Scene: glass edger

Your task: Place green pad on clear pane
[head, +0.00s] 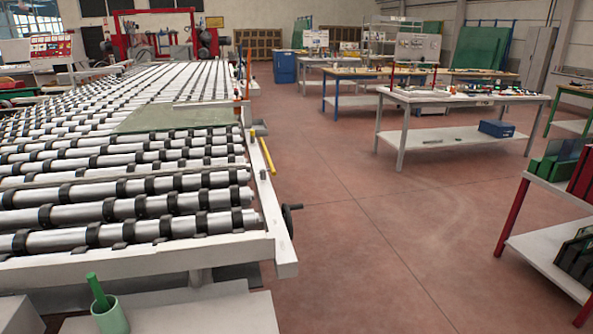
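A flat, see-through, greenish pane (178,117) lies on the roller conveyor (130,262), near its right side. I take it to be the clear pane. I cannot make out a green pad for certain. A pale green cup (112,318) with a darker green stick (97,290) standing in it is on a light surface (190,318) at the bottom left. Neither of my grippers shows in the head view.
A rack (545,183) with green and dark panels stands at the right edge. A white workbench (455,98) with small items and a blue bin (497,128) stands at the back right. A black handwheel (288,220) juts from the conveyor's near corner. The red floor between is clear.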

